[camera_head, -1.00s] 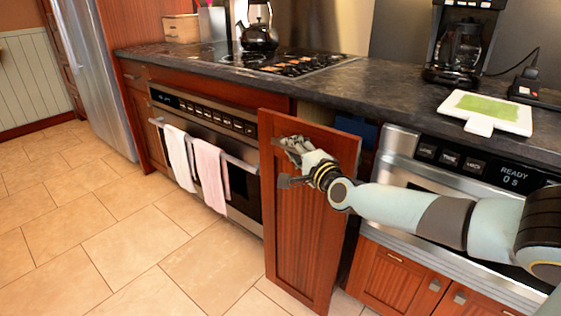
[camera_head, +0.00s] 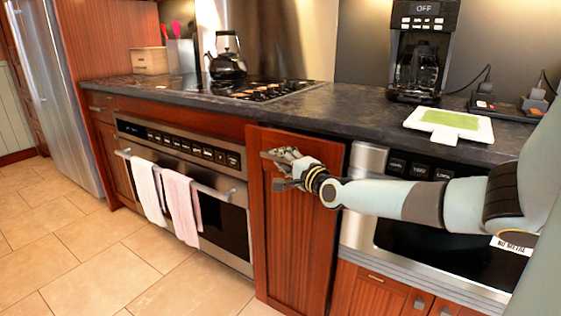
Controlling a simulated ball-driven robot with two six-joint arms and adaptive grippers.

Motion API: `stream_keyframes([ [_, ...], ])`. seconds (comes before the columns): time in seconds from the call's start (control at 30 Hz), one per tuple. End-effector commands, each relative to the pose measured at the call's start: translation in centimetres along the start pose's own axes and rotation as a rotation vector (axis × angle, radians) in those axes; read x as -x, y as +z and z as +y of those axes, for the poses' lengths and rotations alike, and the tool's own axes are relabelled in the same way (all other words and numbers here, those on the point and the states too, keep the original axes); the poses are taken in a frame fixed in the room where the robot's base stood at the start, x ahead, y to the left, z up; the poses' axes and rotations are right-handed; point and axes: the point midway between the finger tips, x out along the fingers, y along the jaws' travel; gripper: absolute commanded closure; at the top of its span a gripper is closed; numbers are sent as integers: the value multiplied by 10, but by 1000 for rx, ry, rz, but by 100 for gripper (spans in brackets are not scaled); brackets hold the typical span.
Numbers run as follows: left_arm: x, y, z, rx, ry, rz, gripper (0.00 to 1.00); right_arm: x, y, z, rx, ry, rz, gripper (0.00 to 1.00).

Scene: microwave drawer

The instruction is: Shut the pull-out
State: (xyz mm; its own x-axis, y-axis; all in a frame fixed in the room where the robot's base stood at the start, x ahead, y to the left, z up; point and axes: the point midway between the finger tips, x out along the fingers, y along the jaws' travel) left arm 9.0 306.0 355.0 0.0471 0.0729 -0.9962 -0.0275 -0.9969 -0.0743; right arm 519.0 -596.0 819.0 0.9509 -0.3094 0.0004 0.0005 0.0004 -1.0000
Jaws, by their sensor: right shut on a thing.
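The pull-out (camera_head: 298,245) is a tall, narrow red-brown wooden front between the oven and the microwave drawer. Its front stands upright, close under the counter edge and near the line of its neighbours. Its inside does not show. I cannot tell whether it sits fully flush. My right gripper (camera_head: 280,170) is at the upper part of this front, shut on its handle. The fingers mostly hide the handle. My left gripper is not in view.
The oven (camera_head: 222,222) with two hanging towels (camera_head: 183,207) is on the left. The microwave drawer (camera_head: 405,235) is on the right, behind my forearm. A dark counter (camera_head: 350,112) runs above, holding a kettle (camera_head: 227,62) and a coffee maker (camera_head: 420,55). Tiled floor (camera_head: 130,262) is clear at the left.

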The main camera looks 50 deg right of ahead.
Motion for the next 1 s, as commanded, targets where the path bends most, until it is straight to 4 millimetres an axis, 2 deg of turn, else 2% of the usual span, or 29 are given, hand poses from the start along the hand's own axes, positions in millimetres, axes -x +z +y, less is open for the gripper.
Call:
stream_keyframes([
  [0.13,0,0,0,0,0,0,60,0,0,1,1,2,0,100],
  [0.17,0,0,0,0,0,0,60,0,0,1,1,2,0,80],
  [0.3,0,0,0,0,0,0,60,0,0,1,1,2,0,61],
  [0.33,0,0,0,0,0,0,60,0,0,1,1,2,0,60],
  [0.67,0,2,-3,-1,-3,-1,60,6,0,1,3,1,-2,60],
  [0.77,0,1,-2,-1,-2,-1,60,19,0,1,3,3,-3,60],
  [1.0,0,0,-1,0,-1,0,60,72,0,2,3,5,-4,60],
])
